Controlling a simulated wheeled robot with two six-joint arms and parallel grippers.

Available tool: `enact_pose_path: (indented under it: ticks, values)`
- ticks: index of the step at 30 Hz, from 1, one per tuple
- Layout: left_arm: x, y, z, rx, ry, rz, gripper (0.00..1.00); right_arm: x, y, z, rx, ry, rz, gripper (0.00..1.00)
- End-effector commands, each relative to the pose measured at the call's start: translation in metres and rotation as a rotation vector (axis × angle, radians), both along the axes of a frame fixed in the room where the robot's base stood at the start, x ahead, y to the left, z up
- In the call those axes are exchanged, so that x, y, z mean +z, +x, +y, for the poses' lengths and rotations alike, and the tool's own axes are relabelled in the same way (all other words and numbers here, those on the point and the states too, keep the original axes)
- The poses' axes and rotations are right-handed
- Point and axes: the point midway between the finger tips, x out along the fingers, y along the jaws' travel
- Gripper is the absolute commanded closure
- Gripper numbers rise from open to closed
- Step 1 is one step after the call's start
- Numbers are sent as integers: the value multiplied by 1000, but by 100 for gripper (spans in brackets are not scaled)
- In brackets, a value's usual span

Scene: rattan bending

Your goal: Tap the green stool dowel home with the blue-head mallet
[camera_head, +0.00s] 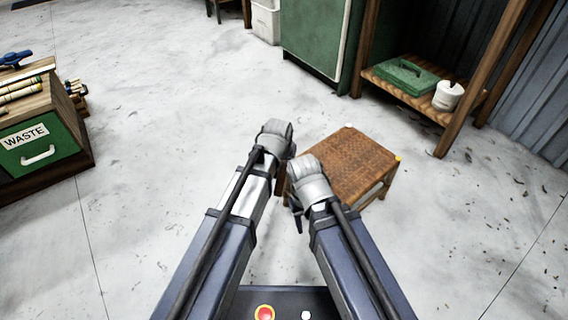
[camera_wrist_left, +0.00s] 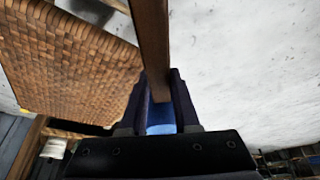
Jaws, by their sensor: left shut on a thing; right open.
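The stool (camera_head: 352,160) stands on the floor with its woven brown seat up; yellow and white spots mark two corners. Its seat (camera_wrist_left: 65,55) fills the upper left of the left wrist view. My left gripper (camera_wrist_left: 161,76) is shut on a brown wooden bar (camera_wrist_left: 152,35) beside the seat; I cannot tell if it is a mallet handle or a stool leg. A bright blue patch (camera_wrist_left: 160,119) shows between the jaws. My right gripper (camera_head: 298,217) is open at the stool's near left side, mostly hidden by its wrist. I cannot make out the green dowel.
A green cabinet marked WASTE (camera_head: 40,145) stands at left, with a blue tool (camera_head: 15,58) and pale sticks on top. The floor around the stool is mostly clear.

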Motion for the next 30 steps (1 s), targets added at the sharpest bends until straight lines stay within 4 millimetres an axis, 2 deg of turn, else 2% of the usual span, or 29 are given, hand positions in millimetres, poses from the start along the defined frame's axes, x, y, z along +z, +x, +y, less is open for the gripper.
enact_pose_path:
  ticks: [14,30]
  values:
    - [32,0,0,0,0,-1,100,32,0,0,0,0,0,50]
    - [29,0,0,0,0,-1,100,29,0,0,0,0,0,50]
